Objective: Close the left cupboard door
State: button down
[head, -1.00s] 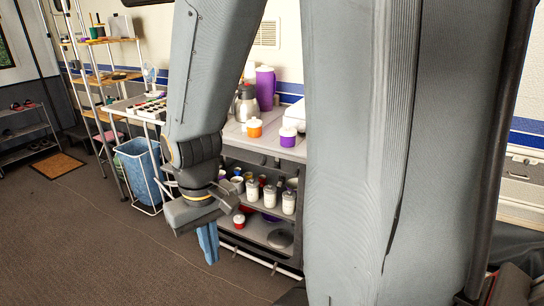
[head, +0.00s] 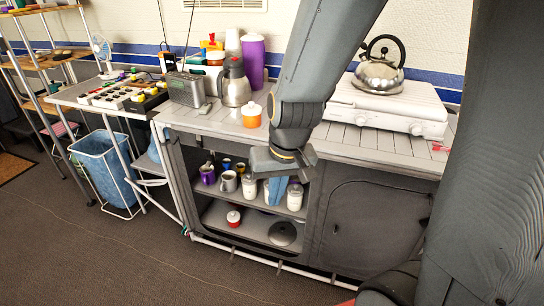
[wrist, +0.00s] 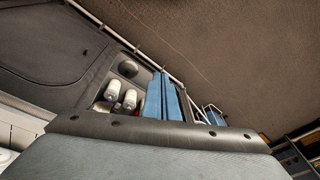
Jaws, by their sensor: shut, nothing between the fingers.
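In the wrist view the fingers (wrist: 163,98) also lie together, beside white jars (wrist: 113,90). I cannot tell whether they touch anything.
The right cupboard door (head: 365,225) is shut. A blue bin (head: 100,165) stands at the left. The floor in front is clear.

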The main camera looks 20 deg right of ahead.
jog(key=w+a+f+m+t+h+b, duration=0.1)
jog(key=w+a+f+m+t+b, duration=0.2)
jog(key=w, duration=0.7)
jog(key=w+a+f+m+t+h+b, duration=0.15)
jog(key=w+f+t+b, duration=0.3)
jog(key=w, duration=0.55)
jog(key=w+d+f+m+t+h+b, duration=0.2)
jog(key=w+d+f+h+b, duration=0.1)
jog(key=w+d+h, duration=0.4)
jog(key=shift+w+d+b, duration=0.35)
jog(key=shift+w+d, duration=0.6)
jog(key=shift+t, duration=0.25)
notch_tip(320, 180, down, 57)
jog(key=b, duration=2)
jog(key=shift+r, duration=0.2)
jog(key=shift+s+a, duration=0.1)
